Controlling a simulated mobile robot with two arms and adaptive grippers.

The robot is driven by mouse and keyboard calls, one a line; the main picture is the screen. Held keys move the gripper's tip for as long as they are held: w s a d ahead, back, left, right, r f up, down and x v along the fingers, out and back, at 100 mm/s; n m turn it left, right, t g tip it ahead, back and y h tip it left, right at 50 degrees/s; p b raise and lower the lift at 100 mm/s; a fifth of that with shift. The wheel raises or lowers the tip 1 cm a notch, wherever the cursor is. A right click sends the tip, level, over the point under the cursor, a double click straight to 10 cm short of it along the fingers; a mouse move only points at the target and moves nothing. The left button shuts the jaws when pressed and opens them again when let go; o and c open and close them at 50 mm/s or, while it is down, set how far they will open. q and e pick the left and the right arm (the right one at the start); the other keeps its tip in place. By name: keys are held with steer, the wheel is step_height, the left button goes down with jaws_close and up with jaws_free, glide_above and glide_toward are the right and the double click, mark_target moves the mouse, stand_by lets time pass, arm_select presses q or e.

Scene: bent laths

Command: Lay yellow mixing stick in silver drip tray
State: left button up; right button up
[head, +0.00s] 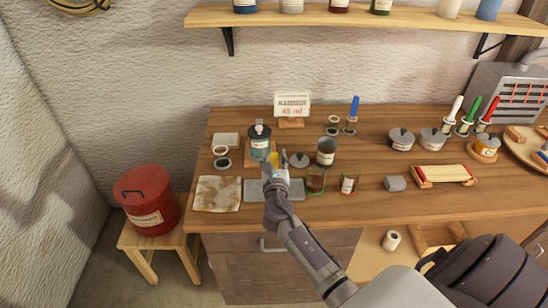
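My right gripper (269,170) reaches in from the lower right and is over the back edge of the silver drip tray (257,190), a flat grey tray at the front of the bench. A small yellow piece (274,159) shows right at the gripper's tips; it may be the yellow mixing stick, but most of it is hidden. I cannot tell whether the fingers are closed on it or whether it stands behind them. My arm covers the middle of the tray; its left and right parts look bare. My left gripper is not in view.
A lidded glass jar (259,142) stands just behind the gripper. A dark jar (326,152) and a small glass (316,180) stand to its right. A stained cloth (217,194) lies left of the tray. A red bucket (147,195) sits on a stool.

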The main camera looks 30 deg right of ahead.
steer(key=shift+r, duration=0.3)
steer(key=b+v, duration=0.1)
steer(key=v, duration=1.1)
steer(key=shift+f, duration=0.2)
